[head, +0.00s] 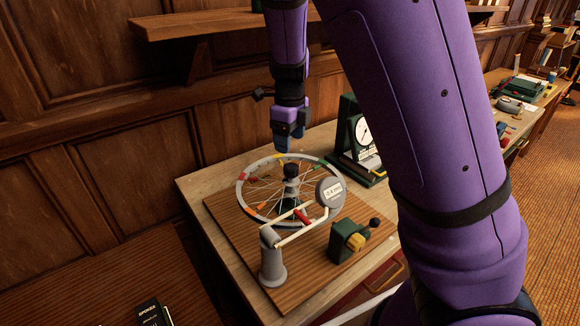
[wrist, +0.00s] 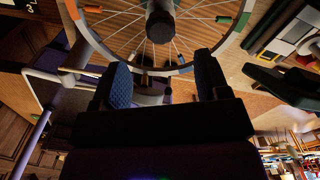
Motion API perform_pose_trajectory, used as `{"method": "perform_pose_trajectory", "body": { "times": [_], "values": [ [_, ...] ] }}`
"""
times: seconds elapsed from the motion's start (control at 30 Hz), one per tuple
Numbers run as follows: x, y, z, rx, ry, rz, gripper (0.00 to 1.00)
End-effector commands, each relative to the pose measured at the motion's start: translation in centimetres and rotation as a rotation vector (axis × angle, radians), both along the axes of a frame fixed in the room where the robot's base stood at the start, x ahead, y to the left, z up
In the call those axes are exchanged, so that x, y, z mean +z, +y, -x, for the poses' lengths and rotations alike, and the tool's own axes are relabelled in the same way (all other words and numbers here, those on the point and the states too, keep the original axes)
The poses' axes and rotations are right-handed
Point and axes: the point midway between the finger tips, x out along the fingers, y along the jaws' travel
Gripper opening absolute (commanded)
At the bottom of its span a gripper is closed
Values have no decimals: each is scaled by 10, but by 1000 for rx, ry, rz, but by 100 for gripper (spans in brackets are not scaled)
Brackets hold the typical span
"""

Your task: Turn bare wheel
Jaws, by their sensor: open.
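A bare spoked wheel (head: 241,189) with a pale rim and colored patches lies flat on a dark hub post, over a wooden board on the bench. The wheel rim also shows in the wrist view (wrist: 98,46), with the spokes and dark hub (wrist: 160,24) at the top. My gripper (head: 283,146) points down above the far part of the rim in the head view. In the wrist view its two dark blue fingers (wrist: 165,80) are apart with nothing held between them. I cannot tell whether a finger touches the rim.
A grey stand (head: 271,262) with an arm and a round gauge (head: 331,192) is at the wheel's near right side. A green block with a yellow part (head: 347,242) sits right of it. A green dial instrument (head: 360,135) stands behind. A wooden shelf (head: 210,22) juts from the wall.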

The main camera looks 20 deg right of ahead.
Motion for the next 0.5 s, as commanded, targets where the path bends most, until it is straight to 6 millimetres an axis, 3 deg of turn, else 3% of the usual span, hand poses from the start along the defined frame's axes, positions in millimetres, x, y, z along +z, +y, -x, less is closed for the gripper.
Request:
{"method": "perform_pose_trajectory", "body": {
  "times": [0.3, 0.5],
  "values": [
    [-57, -1, 1, -4, 5, 2, 69],
    [-81, -1, 0, -5, 3, 1, 69]
  ]
}}
